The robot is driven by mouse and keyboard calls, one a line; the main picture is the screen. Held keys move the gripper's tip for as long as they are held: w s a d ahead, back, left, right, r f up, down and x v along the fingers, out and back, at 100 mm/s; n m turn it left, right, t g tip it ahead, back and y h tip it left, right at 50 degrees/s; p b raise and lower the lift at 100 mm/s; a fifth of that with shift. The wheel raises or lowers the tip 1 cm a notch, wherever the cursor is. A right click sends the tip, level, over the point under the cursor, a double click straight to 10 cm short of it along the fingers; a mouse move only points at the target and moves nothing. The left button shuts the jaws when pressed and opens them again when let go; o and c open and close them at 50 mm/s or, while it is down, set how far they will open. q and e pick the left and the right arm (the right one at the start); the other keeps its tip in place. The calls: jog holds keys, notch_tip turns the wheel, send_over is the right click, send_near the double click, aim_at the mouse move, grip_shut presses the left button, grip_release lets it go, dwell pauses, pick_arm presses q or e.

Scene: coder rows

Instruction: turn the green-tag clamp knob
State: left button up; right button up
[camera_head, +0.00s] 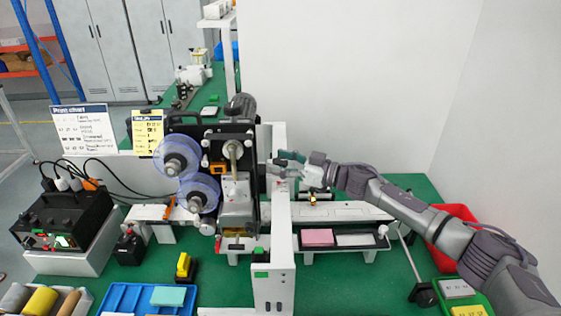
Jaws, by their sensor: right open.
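The coder machine (222,150) stands upright on the green table, with two clear-rimmed spools (177,157) on its left. My right arm reaches in from the right, and my right gripper (279,166) is open beside the machine's right side, near the top of a white upright panel. A small green tag (261,275) shows low on the front of this panel, with a small dark-and-green part (259,253) above it. I cannot tell for sure which part is the clamp knob; the gripper may hide it. My left gripper is not in view.
A white conveyor bed (345,211) runs right of the panel, with a pink block (318,237) in front. A black power box (65,222) with cables stands left. A blue tray (130,297) is at front left. A red bin (455,216) is at right, partly behind my arm.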

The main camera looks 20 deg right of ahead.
jog(key=c, duration=1.2)
jog(key=shift+o, duration=0.2)
jog(key=shift+r+m+t+h+p, duration=0.15)
jog(key=shift+m+t+h+p, duration=0.15)
jog(key=shift+p, duration=0.5)
jog(key=m+t+h+p, duration=0.2)
jog(key=p, duration=0.1)
jog(key=shift+s+a, duration=0.1)
jog(key=shift+m+t+h+p, duration=0.4)
jog(key=shift+m+t+h, duration=0.45)
jog(key=shift+h, duration=0.35)
jog(key=shift+f+m+t+h, duration=0.25)
jog(key=shift+m+h, duration=0.3)
jog(key=shift+h, duration=0.15)
jog(key=shift+f+m+t+h+b, duration=0.1)
jog(key=shift+m+t+h+b, duration=0.4)
jog(key=shift+m+h, duration=0.5)
jog(key=m+h+b, duration=0.1)
jog(key=h, duration=0.1)
jog(key=m+h+b, duration=0.1)
jog(key=h+b, duration=0.1)
jog(key=h, duration=0.1)
jog(key=shift+t, duration=0.3)
jog(key=shift+m+h+b, duration=0.3)
jog(key=shift+m+h, duration=0.2)
jog(key=shift+r, duration=0.25)
